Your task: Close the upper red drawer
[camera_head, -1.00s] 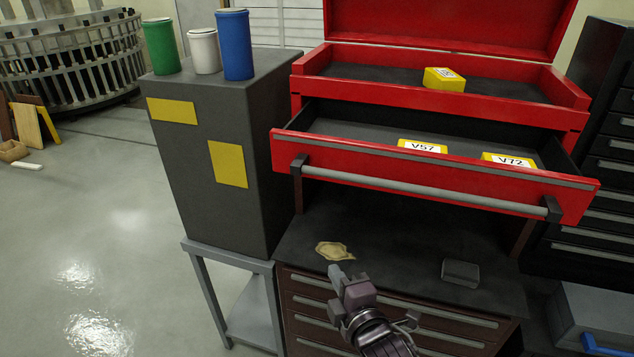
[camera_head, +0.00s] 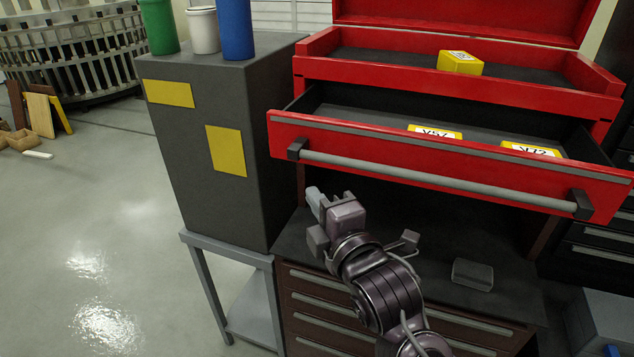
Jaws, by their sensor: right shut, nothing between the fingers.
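The upper red drawer (camera_head: 400,143) is pulled out from the red chest (camera_head: 600,108). A grey bar handle (camera_head: 430,178) on dark brackets runs along its front. Two yellow boxes with labels, one at the left (camera_head: 434,132) and one at the right (camera_head: 530,149), sit inside it. My right gripper (camera_head: 314,205) is shut and empty. In the picture it shows just below the left end of the handle, and I see no contact with the drawer. My left gripper is out of view.
A yellow box (camera_head: 460,62) sits in the chest's open top tray. A grey block (camera_head: 473,274) lies on the dark worktop below the drawer. A dark cabinet (camera_head: 205,200) at the left carries green, white and blue containers.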

